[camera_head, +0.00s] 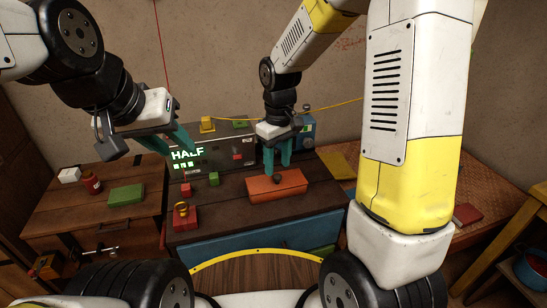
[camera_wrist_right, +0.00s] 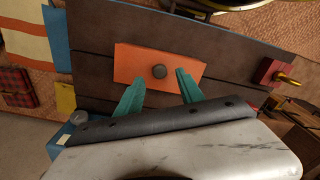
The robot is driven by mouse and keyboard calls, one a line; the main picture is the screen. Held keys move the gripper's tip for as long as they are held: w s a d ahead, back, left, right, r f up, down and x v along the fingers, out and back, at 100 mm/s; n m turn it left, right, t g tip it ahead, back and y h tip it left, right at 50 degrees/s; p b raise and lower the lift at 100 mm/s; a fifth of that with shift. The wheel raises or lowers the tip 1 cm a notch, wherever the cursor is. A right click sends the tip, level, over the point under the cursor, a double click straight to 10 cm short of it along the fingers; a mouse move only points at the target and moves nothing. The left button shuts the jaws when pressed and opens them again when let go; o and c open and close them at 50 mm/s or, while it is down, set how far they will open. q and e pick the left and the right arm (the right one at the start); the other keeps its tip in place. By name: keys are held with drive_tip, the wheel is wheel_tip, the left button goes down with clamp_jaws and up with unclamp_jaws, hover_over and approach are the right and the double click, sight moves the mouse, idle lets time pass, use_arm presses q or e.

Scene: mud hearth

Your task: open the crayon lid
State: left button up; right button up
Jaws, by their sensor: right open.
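The orange crayon lid (camera_head: 290,188), a flat slab with a dark round knob (camera_head: 277,181), lies on the dark wooden worktop. In the right wrist view the lid (camera_wrist_right: 130,62) is seen from above, with the knob (camera_wrist_right: 160,71) near its middle. My right gripper (camera_head: 277,168) is open over the lid. In the wrist view its teal fingers (camera_wrist_right: 160,82) are on either side of the knob, with gaps to it. I cannot tell how high the tips are. My left gripper (camera_head: 172,148) is open and empty, well to the left of the lid. Whatever is under the lid is hidden.
A red block with a brass ring (camera_head: 183,214) stands left of the lid. Small green (camera_head: 213,179) and red (camera_head: 186,190) cubes lie behind it. A grey panel with a lit "HALF" display (camera_head: 195,156) stands at the back. A green box (camera_head: 126,195) is on the left table.

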sight(277, 175)
drive_tip(key=shift+f, duration=1.55)
clamp_jaws()
